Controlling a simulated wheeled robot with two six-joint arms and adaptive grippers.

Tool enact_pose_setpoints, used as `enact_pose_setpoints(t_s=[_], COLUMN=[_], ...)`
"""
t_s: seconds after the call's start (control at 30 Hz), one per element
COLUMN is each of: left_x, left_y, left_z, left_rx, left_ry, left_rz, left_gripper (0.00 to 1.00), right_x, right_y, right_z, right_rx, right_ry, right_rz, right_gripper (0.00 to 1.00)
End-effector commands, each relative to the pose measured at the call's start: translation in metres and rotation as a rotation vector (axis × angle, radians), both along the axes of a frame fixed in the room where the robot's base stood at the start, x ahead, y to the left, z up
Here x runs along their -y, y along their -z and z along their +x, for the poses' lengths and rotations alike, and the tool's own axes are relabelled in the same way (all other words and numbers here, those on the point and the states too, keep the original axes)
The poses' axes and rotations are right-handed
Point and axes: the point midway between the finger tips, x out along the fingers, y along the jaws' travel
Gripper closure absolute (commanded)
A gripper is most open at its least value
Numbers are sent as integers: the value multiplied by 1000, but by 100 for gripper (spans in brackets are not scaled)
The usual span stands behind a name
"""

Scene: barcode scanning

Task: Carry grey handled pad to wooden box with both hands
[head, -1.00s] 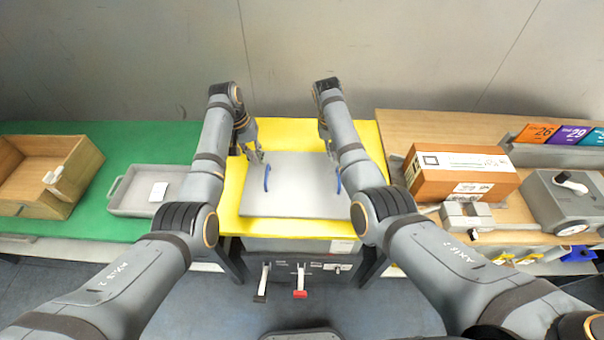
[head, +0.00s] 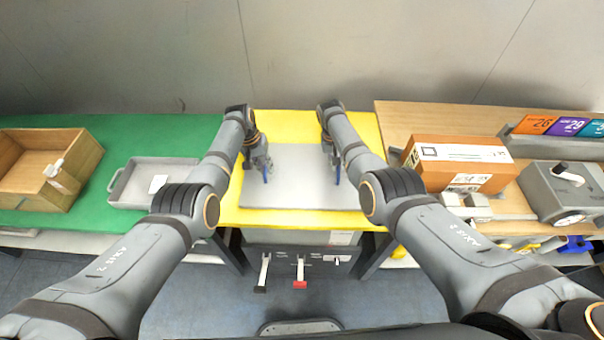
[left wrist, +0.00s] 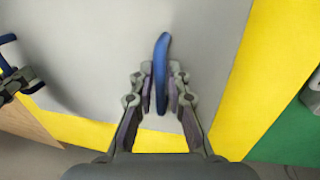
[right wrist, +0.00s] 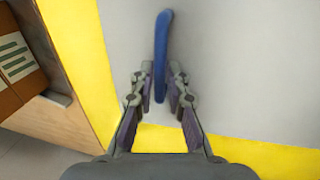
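The grey pad (head: 300,165) lies flat on a yellow surface (head: 290,216) in the middle. It has a blue handle on each side. My left gripper (left wrist: 161,72) is open around the left handle (left wrist: 161,60), with a finger on either side and small gaps. My right gripper (right wrist: 161,72) is open around the right handle (right wrist: 161,50) in the same way. In the head view both grippers are low over the pad and partly hide the handles. The open wooden box (head: 83,160) stands on the green surface at far left, with a white piece on its rim.
A grey tray (head: 125,185) holding a white item sits between the wooden box and the pad. On the right bench are a brown carton (head: 425,178), a grey device (head: 565,195) and coloured number cards (head: 570,126). The green surface (head: 140,130) is clear behind the tray.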

Motion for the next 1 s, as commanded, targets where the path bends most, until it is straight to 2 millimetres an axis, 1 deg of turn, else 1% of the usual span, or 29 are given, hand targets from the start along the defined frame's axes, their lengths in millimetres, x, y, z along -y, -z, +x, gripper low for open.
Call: enact_pose_setpoints(t_s=[0.1, 0.2, 0.43, 0.53, 0.57, 1.0], left_x=[1, 2, 2, 2, 2, 2], left_y=[6, 8, 9, 9, 9, 7], left_z=[-1, -1, -1, -1, -1, -1], left_rx=[-1, 0, 0, 0, 0, 0], left_ry=[0, 0, 0, 0, 0, 0], left_rz=[0, 0, 0, 0, 0, 0], left_gripper=[85, 85, 85, 98, 100, 100], right_x=[2, 2, 2, 2, 2, 2], right_y=[6, 8, 9, 9, 8, 7], right_z=[-1, 0, -1, -1, -1, 0], right_rx=[-1, 1, 0, 0, 0, 1], right_ry=[1, 2, 1, 1, 1, 1], right_rz=[0, 0, 0, 0, 0, 0], right_gripper=[85, 85, 85, 98, 100, 100])
